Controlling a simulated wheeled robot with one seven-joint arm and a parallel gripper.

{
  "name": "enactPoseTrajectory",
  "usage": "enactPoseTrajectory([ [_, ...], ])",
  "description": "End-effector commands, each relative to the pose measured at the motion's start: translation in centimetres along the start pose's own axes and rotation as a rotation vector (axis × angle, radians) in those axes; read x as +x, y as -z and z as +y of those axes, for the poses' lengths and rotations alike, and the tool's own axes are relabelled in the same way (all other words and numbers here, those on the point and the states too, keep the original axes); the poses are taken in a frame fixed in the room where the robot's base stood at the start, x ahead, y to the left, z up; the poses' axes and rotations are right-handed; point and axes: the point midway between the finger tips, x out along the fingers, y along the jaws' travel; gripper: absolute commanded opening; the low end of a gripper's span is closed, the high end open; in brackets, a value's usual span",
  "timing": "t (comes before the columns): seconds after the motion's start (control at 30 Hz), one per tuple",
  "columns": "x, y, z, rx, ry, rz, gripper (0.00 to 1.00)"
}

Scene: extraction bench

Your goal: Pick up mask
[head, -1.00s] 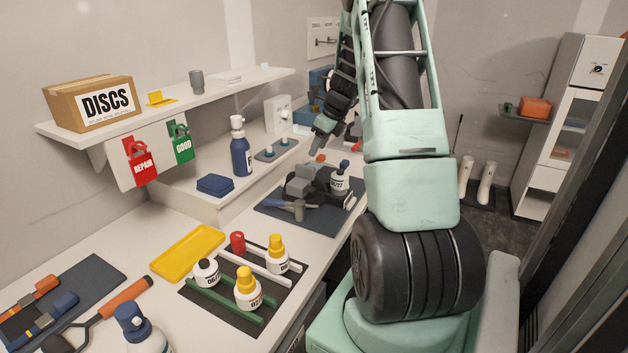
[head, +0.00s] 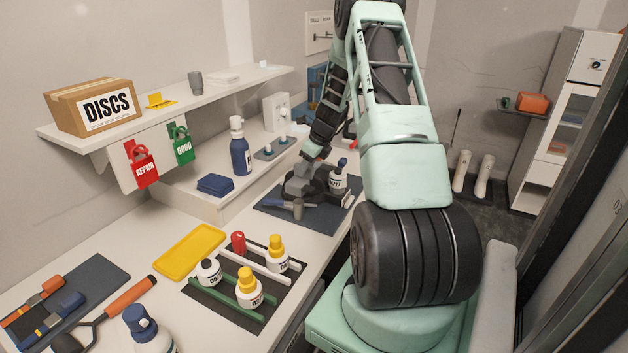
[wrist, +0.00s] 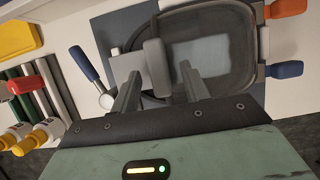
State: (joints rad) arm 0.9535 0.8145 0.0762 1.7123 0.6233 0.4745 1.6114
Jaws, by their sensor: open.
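The mask appears as a dark, rounded frame with a pale grey panel in the wrist view (wrist: 205,55). A grey block stands at its left side. In the head view the mask (head: 318,183) lies on a dark mat (head: 270,200) at the far part of the bench, partly hidden by my arm. My gripper (wrist: 160,73) is open above it, with the grey block showing between its fingertips. I cannot tell whether the fingers touch it. In the head view my gripper is largely hidden against the mask.
A raised ledge with a blue bottle (head: 240,155) is behind. Capped bottles stand on a nearer mat (head: 215,293).

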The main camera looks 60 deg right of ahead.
Motion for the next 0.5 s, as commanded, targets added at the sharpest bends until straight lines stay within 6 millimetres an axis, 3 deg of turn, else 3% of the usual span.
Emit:
enactPoseTrajectory([
  [0.03, 0.00, 0.00, 0.00, 0.000, 0.000, 0.000, 0.45],
  [0.2, -0.02, 0.00, 0.01, 0.000, 0.000, 0.000, 0.00],
  [0.5, -0.24, -0.16, -0.09, -0.002, 0.003, -0.002, 0.00],
])
